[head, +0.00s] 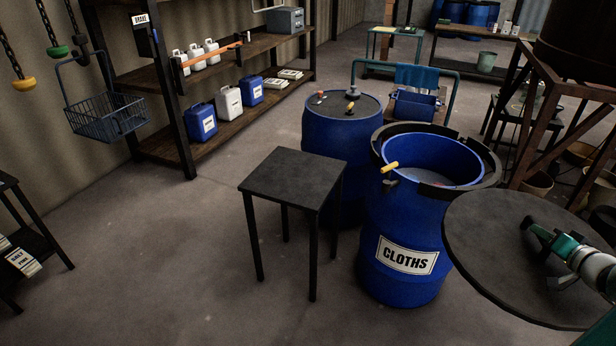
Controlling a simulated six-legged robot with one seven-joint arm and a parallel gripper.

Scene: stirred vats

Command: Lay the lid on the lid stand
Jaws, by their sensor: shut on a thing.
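The lid (490,262) is a large round dark grey disc at the right of the head view. My gripper (537,234) is shut on it near the middle of its upper face. The part inside the jaws is mostly hidden. The lid is held roughly level, right of the open blue vat (404,240) labelled CLOTHS. A small dark square-topped table (292,178) on thin legs stands left of the vat. It looks like the lid stand, and its top is bare.
A yellow handle (390,167) sticks out at the vat's dark rim (478,172). A closed blue drum (340,140) stands behind the table. Shelves with jugs (228,103) line the left wall, with a hanging basket (106,117). The floor left of the table is clear.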

